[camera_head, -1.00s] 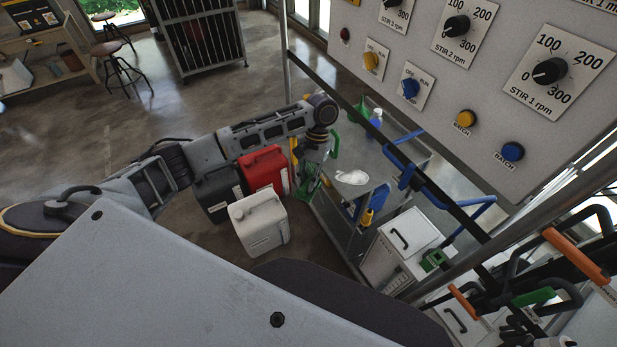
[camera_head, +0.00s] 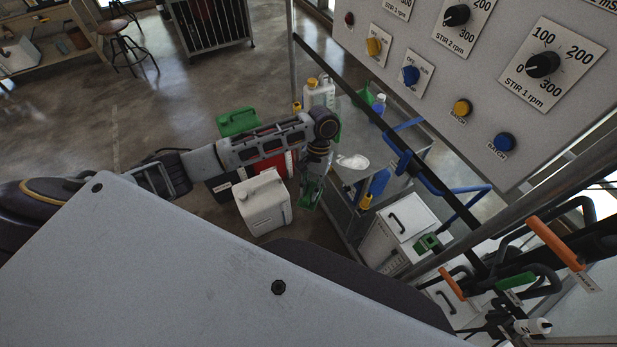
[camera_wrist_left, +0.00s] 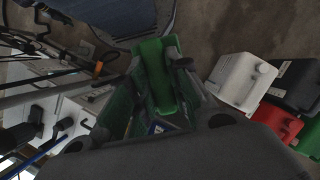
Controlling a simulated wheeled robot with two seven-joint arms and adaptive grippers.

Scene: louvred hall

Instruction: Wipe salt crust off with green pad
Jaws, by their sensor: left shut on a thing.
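My left gripper (camera_head: 313,193) hangs beside the near left edge of a grey metal cart (camera_head: 345,180). It is shut on the green pad, a green block (camera_wrist_left: 156,72) seen between its fingers in the left wrist view. The salt crust, a white patch (camera_head: 352,161), lies on the cart's top, to the right of and beyond the gripper. The pad is apart from the crust and looks lower than the cart top. My right gripper is not in view.
A white jerrycan (camera_head: 263,205) stands on the floor near the gripper, with a red one (camera_head: 284,163) and a green one (camera_head: 238,121) behind. A blue bottle (camera_head: 379,104) stands on the cart. A control panel (camera_head: 470,75) overhangs at right. White drawers (camera_head: 405,222) stand right of the cart.

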